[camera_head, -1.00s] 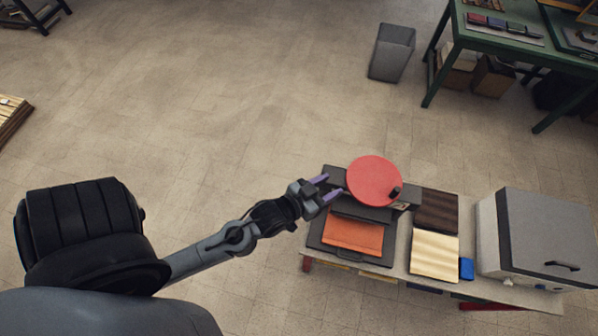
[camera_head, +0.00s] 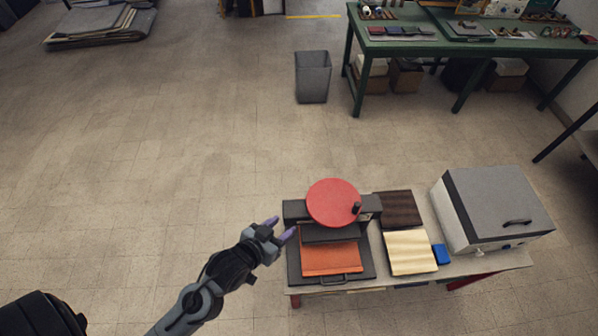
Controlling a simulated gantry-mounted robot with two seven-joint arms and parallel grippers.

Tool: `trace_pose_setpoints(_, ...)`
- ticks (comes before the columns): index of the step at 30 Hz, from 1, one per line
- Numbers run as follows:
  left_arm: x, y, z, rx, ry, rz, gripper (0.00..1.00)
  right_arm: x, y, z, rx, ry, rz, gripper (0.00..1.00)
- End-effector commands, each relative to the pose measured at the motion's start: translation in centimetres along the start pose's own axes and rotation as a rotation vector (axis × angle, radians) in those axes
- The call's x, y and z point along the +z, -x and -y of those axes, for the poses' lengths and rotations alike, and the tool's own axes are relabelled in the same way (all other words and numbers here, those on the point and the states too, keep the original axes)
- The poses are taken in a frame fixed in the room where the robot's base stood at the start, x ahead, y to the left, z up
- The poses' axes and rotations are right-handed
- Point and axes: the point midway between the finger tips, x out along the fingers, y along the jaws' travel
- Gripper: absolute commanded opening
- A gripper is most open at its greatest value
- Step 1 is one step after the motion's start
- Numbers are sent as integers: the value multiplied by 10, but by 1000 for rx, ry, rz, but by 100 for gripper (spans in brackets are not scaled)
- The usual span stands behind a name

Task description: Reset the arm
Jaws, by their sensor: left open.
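My left gripper (camera_head: 281,229) has purple fingertips and is open and empty. In the head view it is at the left edge of the workbench (camera_head: 471,262), just left of a dark press (camera_head: 296,210) with a round red disc (camera_head: 333,202) on top. An orange sheet (camera_head: 330,260) lies on the press's dark base, below and to the right of the gripper. My left arm (camera_head: 196,300) reaches up from the bottom left. My right gripper is not in view.
On the bench are a dark brown panel (camera_head: 398,208), a cream panel (camera_head: 409,252), a blue block (camera_head: 441,254) and a grey-topped box (camera_head: 495,205). A grey bin (camera_head: 313,77) and a green table (camera_head: 385,48) stand behind.

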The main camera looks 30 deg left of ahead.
Motion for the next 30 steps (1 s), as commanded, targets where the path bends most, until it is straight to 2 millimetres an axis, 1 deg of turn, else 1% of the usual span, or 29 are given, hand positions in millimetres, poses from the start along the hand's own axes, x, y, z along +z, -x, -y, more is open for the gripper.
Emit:
trace_pose_setpoints(2, -2, 1, -1, 2, -1, -4, 48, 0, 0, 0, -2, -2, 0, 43)
trace_pose_setpoints(4, -9, 6, -4, 11, -4, -8, 48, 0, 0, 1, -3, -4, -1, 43)
trace_pose_setpoints(7, -4, 12, -8, 21, -16, 61, 48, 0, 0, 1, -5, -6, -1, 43)
trace_pose_setpoints(11, 13, 28, -14, 34, -47, 221, 48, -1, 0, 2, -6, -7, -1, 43)
trace_pose_setpoints(14, 30, 44, -16, 41, -78, 364, 48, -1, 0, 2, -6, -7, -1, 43)
trace_pose_setpoints(18, 52, 67, -16, 44, -115, 544, 48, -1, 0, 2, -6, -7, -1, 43)
trace_pose_setpoints(21, 64, 80, -14, 44, -134, 640, 48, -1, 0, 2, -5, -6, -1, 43)
trace_pose_setpoints(25, 74, 89, -12, 42, -146, 711, 48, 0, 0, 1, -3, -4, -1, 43)
trace_pose_setpoints(30, 77, 90, -12, 42, -150, 726, 48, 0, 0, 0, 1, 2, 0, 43)
